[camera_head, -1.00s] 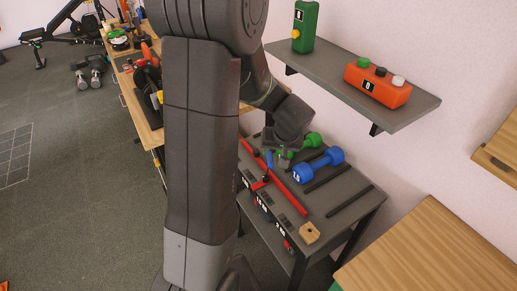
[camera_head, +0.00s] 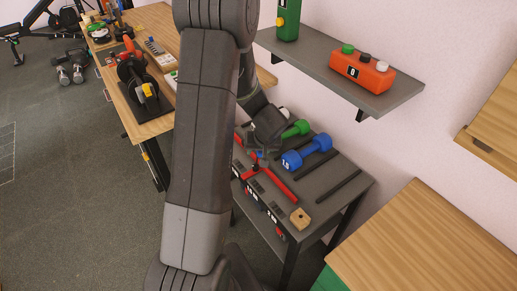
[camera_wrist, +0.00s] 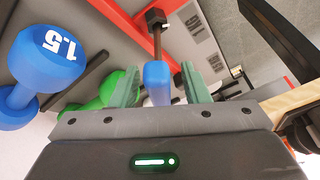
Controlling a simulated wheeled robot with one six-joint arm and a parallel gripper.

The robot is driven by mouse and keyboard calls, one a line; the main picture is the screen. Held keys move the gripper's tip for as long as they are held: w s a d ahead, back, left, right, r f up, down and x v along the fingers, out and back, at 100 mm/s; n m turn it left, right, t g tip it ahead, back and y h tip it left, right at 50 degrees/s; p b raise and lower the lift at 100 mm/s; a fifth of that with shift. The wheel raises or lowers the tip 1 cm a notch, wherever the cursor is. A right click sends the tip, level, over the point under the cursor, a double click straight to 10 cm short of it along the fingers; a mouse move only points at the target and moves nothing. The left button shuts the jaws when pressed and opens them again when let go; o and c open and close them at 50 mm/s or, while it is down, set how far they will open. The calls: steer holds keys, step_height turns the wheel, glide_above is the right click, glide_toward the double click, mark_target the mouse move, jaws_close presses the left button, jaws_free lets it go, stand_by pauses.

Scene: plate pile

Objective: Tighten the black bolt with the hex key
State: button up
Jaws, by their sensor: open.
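In the wrist view, a tool that looks like the hex key (camera_wrist: 157,84) has a blue handle and a thin brownish shaft. Its handle lies between the two green fingertips of my open gripper (camera_wrist: 160,86); contact cannot be told. The shaft's far end meets a black hexagonal bolt head (camera_wrist: 155,18) beside a red rail (camera_wrist: 122,20); whether they are joined is unclear. A second dark piece shows just behind the right fingertip. In the head view, my gripper (camera_head: 262,152) is low over the grey bench's red rail (camera_head: 280,187) and hides most of the tool.
A blue dumbbell (camera_head: 307,152) and a green dumbbell (camera_head: 297,129) lie close to my gripper on the grey bench (camera_head: 330,172). A wooden block (camera_head: 300,219) sits at its front corner. A shelf (camera_head: 400,92) with an orange button box (camera_head: 362,72) overhangs the back.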

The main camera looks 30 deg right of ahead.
steer(key=shift+c, duration=0.4)
jaws_close()
steer(key=shift+s+r+m+h+p, duration=0.2)
steer(key=shift+m+h+p, duration=0.2)
steer(key=shift+m+p, duration=0.55)
steer(key=m+p, duration=0.1)
steer(key=m+h+p, duration=0.1)
steer(key=shift+s+d+m+g+p, duration=0.15)
steer(key=shift+s+m+g+p, duration=0.1)
steer(key=shift+m+g+p, duration=0.1)
steer(key=shift+s+m+p, duration=0.1)
steer(key=shift+m+p, duration=0.2)
steer(key=shift+p, duration=0.15)
steer(key=shift+f+m+p, duration=0.2)
steer(key=shift+m+p, duration=0.1)
steer(key=shift+o, duration=0.3)
jaws_free()
